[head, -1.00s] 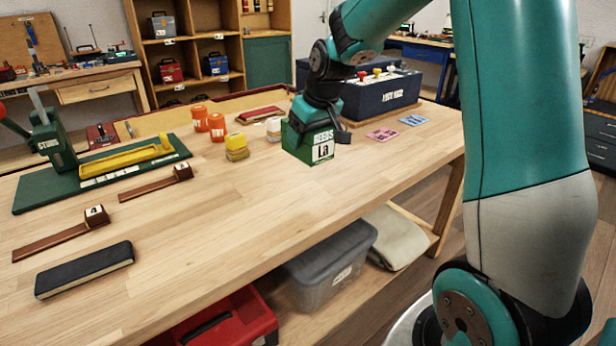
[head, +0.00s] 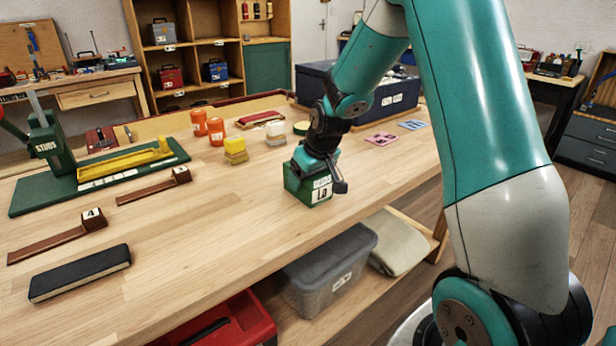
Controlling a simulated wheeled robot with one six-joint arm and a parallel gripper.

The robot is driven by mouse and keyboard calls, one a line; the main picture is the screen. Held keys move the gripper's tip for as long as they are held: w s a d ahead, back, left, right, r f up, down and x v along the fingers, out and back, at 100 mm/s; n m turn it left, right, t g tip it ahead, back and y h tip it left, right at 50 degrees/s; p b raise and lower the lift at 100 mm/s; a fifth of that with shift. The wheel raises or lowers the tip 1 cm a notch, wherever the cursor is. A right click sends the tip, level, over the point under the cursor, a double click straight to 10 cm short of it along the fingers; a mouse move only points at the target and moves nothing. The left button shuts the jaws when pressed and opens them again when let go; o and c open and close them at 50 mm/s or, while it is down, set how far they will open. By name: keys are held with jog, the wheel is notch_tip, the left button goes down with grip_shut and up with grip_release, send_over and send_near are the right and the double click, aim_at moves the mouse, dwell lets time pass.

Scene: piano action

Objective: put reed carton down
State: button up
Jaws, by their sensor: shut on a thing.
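The green reed carton (head: 304,191) with a white "La" label is at the front right part of the wooden workbench (head: 215,210), close to its front edge. It looks upright and at the bench top; I cannot tell whether its base touches the wood. My gripper (head: 313,168) is over the carton from above and shut on it. The fingers are mostly hidden by the wrist and the carton.
Yellow blocks (head: 235,151), orange jars (head: 215,131) and a white block (head: 275,132) stand behind the carton. A pink card (head: 381,139) and a blue card (head: 412,125) lie to the right. A dark blue box (head: 392,98) stands behind.

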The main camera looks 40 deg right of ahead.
jog(key=o, duration=1.1)
jog(key=p+v, duration=0.1)
jog(key=v, duration=1)
jog(key=shift+s+a+r, duration=0.1)
jog(key=shift+r, duration=0.3)
jog(key=s+a+r+n+g+y, duration=0.1)
jog(key=s+a+n+y, duration=0.1)
jog(key=s+a, duration=0.55)
jog(key=s+a+r+n+g+y, duration=0.15)
jog(key=s+a, duration=0.25)
jog(key=a, duration=0.6)
jog(key=s+a+n, duration=0.1)
jog(key=s+a, duration=0.1)
jog(key=s, duration=0.2)
jog(key=s+a+n+g, duration=0.1)
jog(key=s+a, duration=0.1)
jog(key=s, duration=0.2)
jog(key=s+a+n+g, duration=0.1)
jog(key=s+a, duration=0.2)
jog(key=s, duration=0.1)
jog(key=shift+s+y, duration=0.1)
jog(key=shift+y, duration=0.15)
jog(key=shift+r, duration=0.1)
